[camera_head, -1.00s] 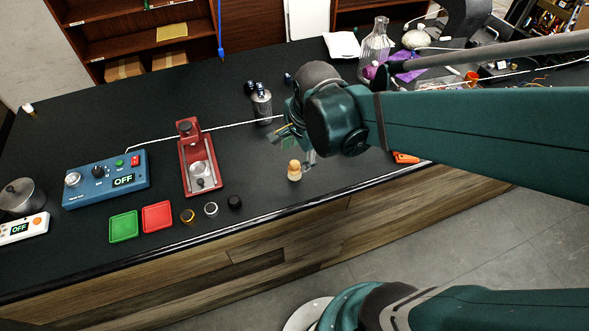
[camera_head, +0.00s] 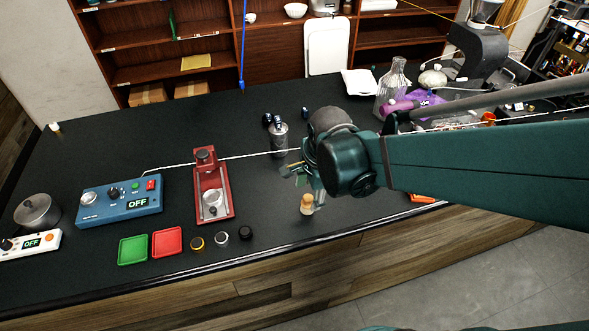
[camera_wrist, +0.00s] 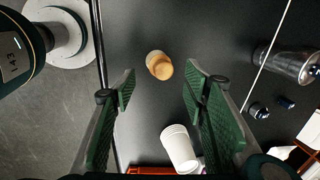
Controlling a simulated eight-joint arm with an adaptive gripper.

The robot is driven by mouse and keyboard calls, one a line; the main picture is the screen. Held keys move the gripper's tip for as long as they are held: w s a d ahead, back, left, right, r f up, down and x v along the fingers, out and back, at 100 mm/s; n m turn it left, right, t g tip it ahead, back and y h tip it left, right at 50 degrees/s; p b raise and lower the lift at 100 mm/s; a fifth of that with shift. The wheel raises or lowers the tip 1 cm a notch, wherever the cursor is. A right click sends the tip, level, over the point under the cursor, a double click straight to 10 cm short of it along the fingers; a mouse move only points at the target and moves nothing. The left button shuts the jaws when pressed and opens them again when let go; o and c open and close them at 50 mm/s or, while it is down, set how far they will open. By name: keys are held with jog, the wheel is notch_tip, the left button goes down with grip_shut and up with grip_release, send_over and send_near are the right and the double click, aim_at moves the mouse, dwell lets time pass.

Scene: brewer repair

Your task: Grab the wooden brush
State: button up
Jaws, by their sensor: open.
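The wooden brush (camera_head: 307,203) is a small, light-wood piece with a rounded top, standing on the black counter near its front edge. In the wrist view the brush (camera_wrist: 159,65) shows from above, ahead of the fingertips and between their lines, a little left of the middle. My gripper (camera_wrist: 160,80) is open and empty, with its green-padded fingers on either side and not touching the brush. In the head view my gripper (camera_head: 303,180) is just above and beside the brush, partly hidden by my own wrist.
A red stand (camera_head: 213,190) and a metal canister (camera_head: 279,138) stand left of and behind the brush. White cups (camera_wrist: 180,148) lie near my gripper in the wrist view. Small round parts (camera_head: 222,239) and green and red trays (camera_head: 133,250) line the front edge.

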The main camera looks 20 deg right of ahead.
aim_at(310, 199)
jog(key=shift+w+f, duration=0.1)
jog(key=shift+f, duration=0.3)
jog(key=shift+f, duration=0.15)
jog(key=shift+b+x, duration=0.7)
jog(key=shift+x, duration=1.75)
jog(key=c, duration=1)
